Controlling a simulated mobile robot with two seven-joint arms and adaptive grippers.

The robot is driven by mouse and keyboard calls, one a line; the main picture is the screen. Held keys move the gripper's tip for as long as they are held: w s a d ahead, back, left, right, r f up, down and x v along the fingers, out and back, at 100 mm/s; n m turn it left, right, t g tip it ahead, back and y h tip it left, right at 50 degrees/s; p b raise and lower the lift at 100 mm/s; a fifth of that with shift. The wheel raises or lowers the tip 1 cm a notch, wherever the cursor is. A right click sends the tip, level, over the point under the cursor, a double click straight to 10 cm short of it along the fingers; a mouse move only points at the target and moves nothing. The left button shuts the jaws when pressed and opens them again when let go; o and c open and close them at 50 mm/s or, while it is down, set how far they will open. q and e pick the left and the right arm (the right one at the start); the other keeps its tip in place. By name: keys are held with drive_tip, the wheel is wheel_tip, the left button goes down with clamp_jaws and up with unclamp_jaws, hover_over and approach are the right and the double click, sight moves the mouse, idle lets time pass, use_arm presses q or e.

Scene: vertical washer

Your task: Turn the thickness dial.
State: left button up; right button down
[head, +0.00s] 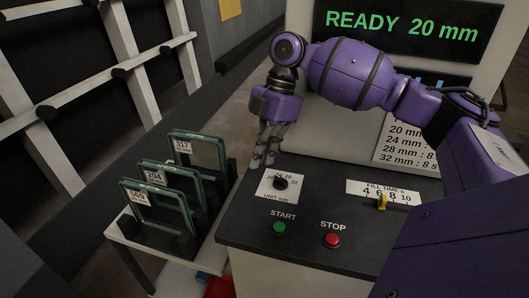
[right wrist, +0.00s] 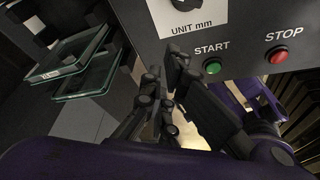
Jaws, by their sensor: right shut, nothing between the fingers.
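The thickness dial (head: 281,182) is a black knob on a white plate marked with mm values and "UNIT mm", on the sloped dark panel. Its exact pointer direction is too small to tell. In the right wrist view only the dial's lower edge (right wrist: 185,3) shows, at the top. My right gripper (head: 264,160) points down just behind and left of the dial, apart from it as far as I can see. Its fingers (right wrist: 165,68) are shut with nothing between them. The display (head: 403,27) reads "READY 20 mm". My left gripper is not in view.
A green START button (head: 279,228) and red STOP button (head: 332,240) sit below the dial. A FILL TIME scale with a yellow slider (head: 382,202) lies to the right. Several glass panes (head: 158,206) stand in a rack on the left. My right arm covers the panel's right side.

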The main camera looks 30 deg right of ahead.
sight(281, 181)
drive_tip(key=x, duration=0.7)
drive_tip(key=shift+a+f, duration=0.1)
drive_tip(key=shift+f, duration=0.15)
drive_tip(key=d, duration=0.3)
drive_tip(key=shift+w+d+p, duration=0.1)
drive_tip(key=shift+w+p, duration=0.15)
drive_tip(key=shift+p, duration=0.05)
drive_tip(key=shift+w+d+f, duration=0.1)
drive_tip(key=shift+d, duration=0.3)
drive_tip(key=shift+a, duration=0.1)
